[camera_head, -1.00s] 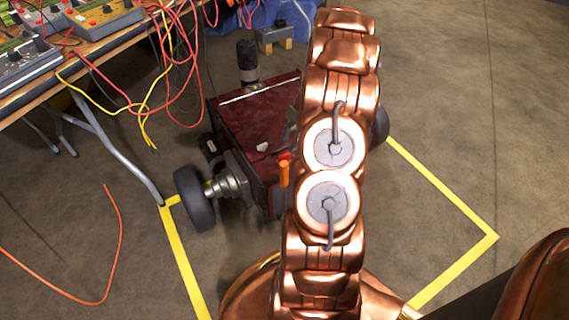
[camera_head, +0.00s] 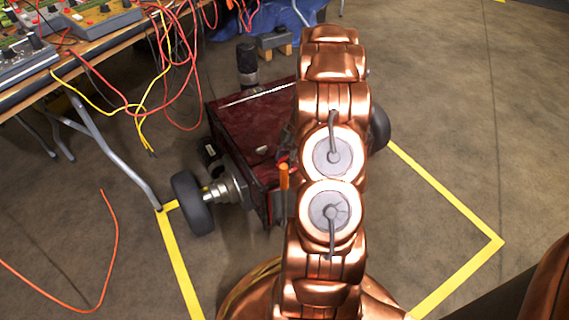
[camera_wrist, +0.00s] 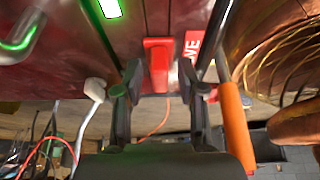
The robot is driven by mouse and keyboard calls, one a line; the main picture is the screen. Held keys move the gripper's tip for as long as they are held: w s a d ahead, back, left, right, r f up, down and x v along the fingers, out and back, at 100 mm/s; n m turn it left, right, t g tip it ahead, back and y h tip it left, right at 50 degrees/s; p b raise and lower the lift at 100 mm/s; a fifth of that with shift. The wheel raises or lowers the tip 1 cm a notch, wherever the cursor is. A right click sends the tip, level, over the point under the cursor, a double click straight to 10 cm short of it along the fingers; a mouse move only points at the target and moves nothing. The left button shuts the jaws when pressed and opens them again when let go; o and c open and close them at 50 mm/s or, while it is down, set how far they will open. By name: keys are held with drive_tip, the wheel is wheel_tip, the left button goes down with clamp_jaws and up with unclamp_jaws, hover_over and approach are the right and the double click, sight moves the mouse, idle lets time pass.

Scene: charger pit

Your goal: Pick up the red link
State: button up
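A red block-like piece (camera_wrist: 158,62), which looks like the red link, shows in the wrist view on the dark red face of a machine. My gripper (camera_wrist: 158,78) has its two dark fingers spread, one on each side of the red piece in the picture. A gap shows between each finger and the piece; I cannot tell how deep the fingertips reach. In the head view my copper arm hides the gripper and the red piece. The dark red wheeled machine (camera_head: 245,120) stands left of the arm there.
An orange handle (camera_wrist: 235,130) stands close to the right finger; it also shows in the head view (camera_head: 284,178). A white plug (camera_wrist: 95,90) is left of the fingers. A table (camera_head: 110,45) with hanging cables stands at upper left. Yellow tape (camera_head: 450,195) marks the floor.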

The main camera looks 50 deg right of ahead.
clamp_jaws()
idle(0.6)
